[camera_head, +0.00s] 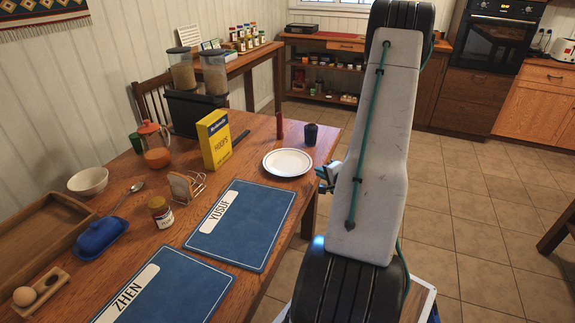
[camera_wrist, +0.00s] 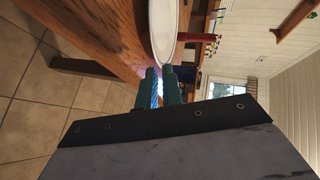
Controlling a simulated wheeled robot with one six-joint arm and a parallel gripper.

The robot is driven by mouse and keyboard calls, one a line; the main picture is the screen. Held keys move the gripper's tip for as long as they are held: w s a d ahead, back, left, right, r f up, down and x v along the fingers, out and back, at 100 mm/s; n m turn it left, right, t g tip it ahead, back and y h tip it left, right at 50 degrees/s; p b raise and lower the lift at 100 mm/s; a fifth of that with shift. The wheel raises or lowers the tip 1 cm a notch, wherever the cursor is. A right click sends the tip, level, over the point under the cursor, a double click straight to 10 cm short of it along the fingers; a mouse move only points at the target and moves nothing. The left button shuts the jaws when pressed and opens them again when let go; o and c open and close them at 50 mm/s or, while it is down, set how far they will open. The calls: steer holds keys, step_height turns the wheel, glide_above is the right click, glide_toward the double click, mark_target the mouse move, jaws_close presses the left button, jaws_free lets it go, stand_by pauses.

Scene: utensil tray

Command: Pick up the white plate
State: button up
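The white plate (camera_head: 288,162) lies on the wooden table near its right edge, right of the yellow box. In the wrist view the plate (camera_wrist: 166,22) shows nearly edge-on at the top, its near rim just beyond my fingertips. My gripper (camera_head: 325,176) is at the plate's right side, by the table edge, partly hidden behind my arm. In the wrist view my gripper (camera_wrist: 160,72) has a narrow gap between its two fingers, lined up with the rim. I cannot tell whether the fingers touch the plate.
A dark cup (camera_head: 311,134) and a reddish-brown shaker (camera_head: 280,126) stand just behind the plate. The yellow box (camera_head: 214,139) stands to its left. The blue YUSUF placemat (camera_head: 240,225) lies in front.

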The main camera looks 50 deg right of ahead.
mark_target(305, 168)
steer(key=shift+m, duration=0.3)
steer(key=x, duration=0.7)
steer(key=shift+a+f, duration=0.1)
steer(key=shift+f, duration=0.3)
jaws_close()
